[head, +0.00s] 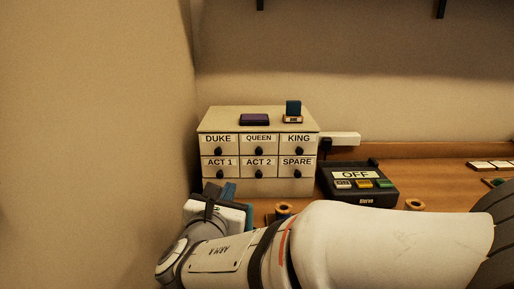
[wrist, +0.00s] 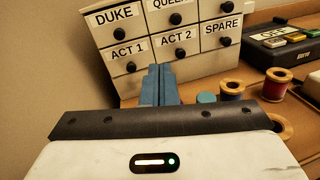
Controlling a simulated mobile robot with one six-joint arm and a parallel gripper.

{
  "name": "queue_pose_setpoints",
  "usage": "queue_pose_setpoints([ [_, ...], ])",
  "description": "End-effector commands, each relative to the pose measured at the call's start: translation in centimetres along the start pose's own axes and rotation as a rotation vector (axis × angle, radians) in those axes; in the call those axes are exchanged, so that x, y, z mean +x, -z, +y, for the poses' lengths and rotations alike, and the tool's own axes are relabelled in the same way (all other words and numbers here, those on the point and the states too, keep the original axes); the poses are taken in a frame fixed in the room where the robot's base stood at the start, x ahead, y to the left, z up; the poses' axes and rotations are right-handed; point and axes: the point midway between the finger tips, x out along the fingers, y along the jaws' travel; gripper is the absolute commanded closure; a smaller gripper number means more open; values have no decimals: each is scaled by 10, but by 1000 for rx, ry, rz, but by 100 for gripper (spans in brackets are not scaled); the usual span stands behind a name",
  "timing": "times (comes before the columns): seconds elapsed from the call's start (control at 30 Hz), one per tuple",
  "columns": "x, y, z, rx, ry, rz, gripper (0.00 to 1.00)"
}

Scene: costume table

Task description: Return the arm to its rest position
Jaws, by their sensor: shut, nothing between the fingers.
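My gripper (wrist: 158,85) is shut and empty; its blue fingers are pressed together in the wrist view, in front of the small drawer cabinet (head: 258,187). In the head view my gripper (head: 228,191) is partly hidden by my own wrist, low in front of the cabinet's left side. My arm stretches across the bottom of the head view from the right. The cabinet's drawers are labelled DUKE, QUEEN, KING, ACT 1, ACT 2 and SPARE, and all look shut.
A purple block (head: 255,119) and a teal item on a small stand (head: 292,112) sit on the cabinet top. A dark box marked OFF (head: 358,190) stands right of it. Thread spools (wrist: 232,84) stand near my gripper. A wall (head: 95,140) closes off the left.

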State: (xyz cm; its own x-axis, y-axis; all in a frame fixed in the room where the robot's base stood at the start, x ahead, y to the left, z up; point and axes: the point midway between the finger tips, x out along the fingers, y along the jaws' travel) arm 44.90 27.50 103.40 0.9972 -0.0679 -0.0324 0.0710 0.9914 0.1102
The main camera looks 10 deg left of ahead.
Motion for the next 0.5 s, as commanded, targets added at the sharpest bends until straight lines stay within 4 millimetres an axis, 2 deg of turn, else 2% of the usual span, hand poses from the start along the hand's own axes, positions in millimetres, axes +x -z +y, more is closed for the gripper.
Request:
queue_pose_setpoints([
  [0.03, 9, -10, -28, 63, 84, 35, 100],
  [0.07, 13, -11, -46, 111, 141, 62, 100],
  [0.1, 17, -13, -74, 186, 227, 96, 100],
  [0.23, 13, -13, -162, 476, 533, 196, 100],
  [0.3, 1, -10, -203, 653, 702, 232, 100],
  [0.4, -24, -6, -248, 920, 935, 256, 100],
  [0.5, -53, -4, -278, 1202, 1159, 250, 100],
])
